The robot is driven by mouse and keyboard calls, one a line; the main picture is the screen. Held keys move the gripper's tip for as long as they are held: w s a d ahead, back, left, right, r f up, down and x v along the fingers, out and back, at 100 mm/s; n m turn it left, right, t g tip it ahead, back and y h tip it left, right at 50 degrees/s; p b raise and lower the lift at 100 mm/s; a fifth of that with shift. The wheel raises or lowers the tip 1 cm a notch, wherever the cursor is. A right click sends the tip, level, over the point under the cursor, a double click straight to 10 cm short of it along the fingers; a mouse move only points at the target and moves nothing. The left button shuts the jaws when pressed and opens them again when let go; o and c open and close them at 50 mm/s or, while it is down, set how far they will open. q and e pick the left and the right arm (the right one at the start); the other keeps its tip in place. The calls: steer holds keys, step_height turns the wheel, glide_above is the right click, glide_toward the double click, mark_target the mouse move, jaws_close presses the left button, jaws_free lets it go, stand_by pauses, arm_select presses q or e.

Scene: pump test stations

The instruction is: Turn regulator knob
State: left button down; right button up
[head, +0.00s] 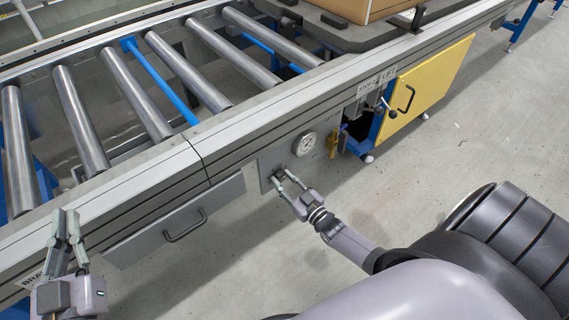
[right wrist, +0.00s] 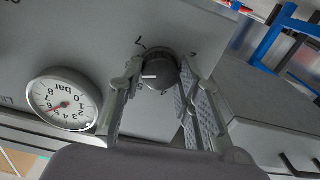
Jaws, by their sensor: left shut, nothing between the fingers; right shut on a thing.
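The regulator knob (right wrist: 159,70) is dark and round, on a grey panel with a printed number scale around it. Its white pointer mark faces left in the right wrist view. My right gripper (right wrist: 162,78) has its fingers on either side of the knob, shut on it. In the head view my right gripper (head: 280,181) is at the small grey panel below the conveyor rail and hides the knob. A round white pressure gauge (right wrist: 64,101) marked bar, with a red needle, sits left of the knob. My left gripper (head: 67,228) is shut and empty at the lower left.
The roller conveyor (head: 157,179) runs along the station. Below its rail are a drawer with a handle (head: 184,227), a yellow valve handle (head: 333,143) and a yellow cabinet door (head: 432,85). A cardboard box (head: 352,9) stands at the back.

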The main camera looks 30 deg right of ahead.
steer(key=shift+m, duration=0.5)
steer(key=o, duration=1.1)
steer(key=shift+o, duration=0.2)
steer(key=s, duration=1.2)
steer(key=shift+d, duration=0.45)
